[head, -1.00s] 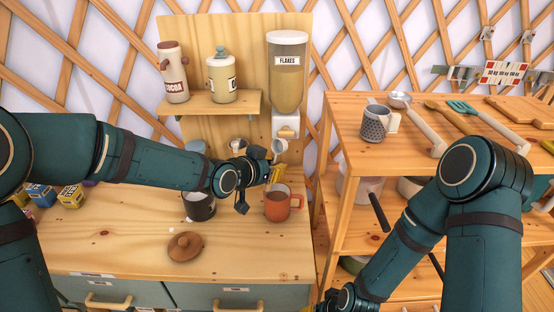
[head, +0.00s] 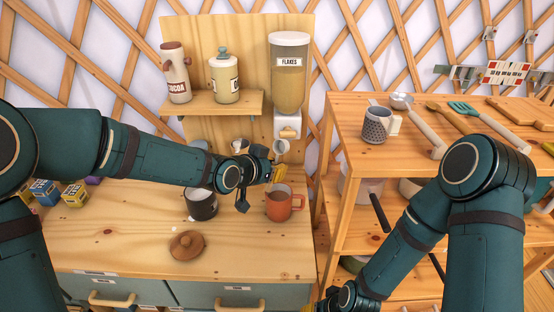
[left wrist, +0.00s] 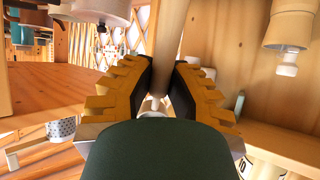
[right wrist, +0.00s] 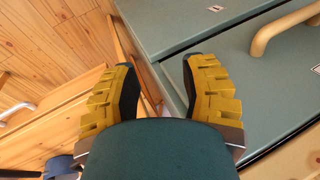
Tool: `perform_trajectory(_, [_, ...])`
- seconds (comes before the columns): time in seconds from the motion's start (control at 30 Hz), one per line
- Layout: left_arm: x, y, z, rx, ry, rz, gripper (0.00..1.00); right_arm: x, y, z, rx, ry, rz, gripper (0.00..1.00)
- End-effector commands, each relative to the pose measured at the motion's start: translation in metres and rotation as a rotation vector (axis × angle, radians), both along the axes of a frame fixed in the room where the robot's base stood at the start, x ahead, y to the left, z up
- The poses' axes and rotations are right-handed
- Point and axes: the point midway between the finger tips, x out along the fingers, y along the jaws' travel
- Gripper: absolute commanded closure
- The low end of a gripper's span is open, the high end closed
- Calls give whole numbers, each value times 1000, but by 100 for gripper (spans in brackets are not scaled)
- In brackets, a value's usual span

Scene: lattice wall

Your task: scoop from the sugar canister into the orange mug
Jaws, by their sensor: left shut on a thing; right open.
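The orange mug (head: 279,205) stands upright on the counter, with brown contents visible inside. My left gripper (head: 277,172) is just above and behind its rim. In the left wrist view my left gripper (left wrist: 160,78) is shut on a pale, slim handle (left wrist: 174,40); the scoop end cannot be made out. A dark pot with a pale rim (head: 202,207) stands left of the mug, partly behind my left forearm. No sugar label is readable, so I cannot tell which vessel is the sugar canister. My right gripper (right wrist: 158,85) is open and empty, low before the drawers.
A brown wooden lid (head: 187,245) lies on the counter front beside white specks. A flakes dispenser (head: 289,75) hangs behind the mug. Cocoa (head: 175,72) and another canister (head: 224,78) sit on the shelf. A side table (head: 345,135) stands right. The counter's front right is clear.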

Motion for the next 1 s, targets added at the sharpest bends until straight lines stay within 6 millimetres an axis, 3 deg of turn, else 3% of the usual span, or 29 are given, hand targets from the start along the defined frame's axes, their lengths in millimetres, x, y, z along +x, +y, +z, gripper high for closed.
perform_trajectory(0.6, [-4,2,8,80,97,-1,100,0,0,24,0,0,0,57])
perform_trajectory(1.0, [-5,4,6,95,115,0,100,0,0,26,0,0,0,57])
